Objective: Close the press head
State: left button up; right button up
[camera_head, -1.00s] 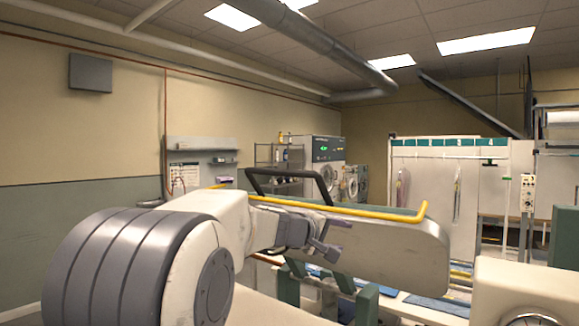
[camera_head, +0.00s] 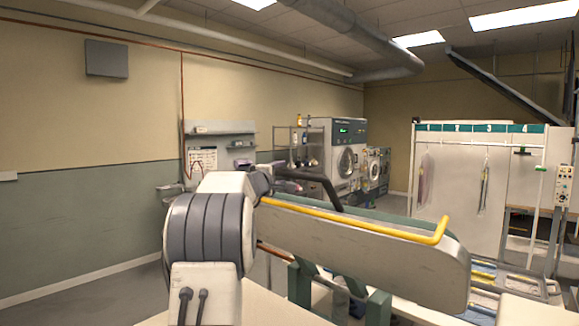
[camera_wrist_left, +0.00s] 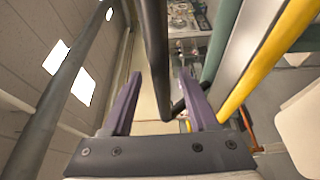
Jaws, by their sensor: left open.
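The press head (camera_head: 365,243) is a long pale slab with a yellow rail (camera_head: 360,219) along its upper edge, tilted up at the middle of the head view. Its black bar handle (camera_head: 325,184) stands above the left part. My left gripper (camera_wrist_left: 160,85) has purple fingers, which are open in the left wrist view. The black handle (camera_wrist_left: 157,50) runs between them in that picture; I cannot tell whether it touches either finger. The yellow rail (camera_wrist_left: 268,60) passes to their right. In the head view my left arm mostly hides the gripper. My right gripper is not in view.
Green supports (camera_head: 301,282) stand beneath the press head. A white rack with numbered green panels (camera_head: 480,128) is behind at right, with a control box (camera_head: 564,186) beside it. Washing machines (camera_head: 347,158) and a shelf stand at the back. The floor at left is clear.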

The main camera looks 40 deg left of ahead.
pick_arm(q)
jog(key=shift+a+p+x, duration=0.2)
jog(key=shift+p+x, duration=0.2)
jog(key=shift+x, duration=0.55)
jog(key=shift+w, duration=0.15)
jog(key=shift+d+f, duration=0.1)
grip_shut()
dwell(0.5)
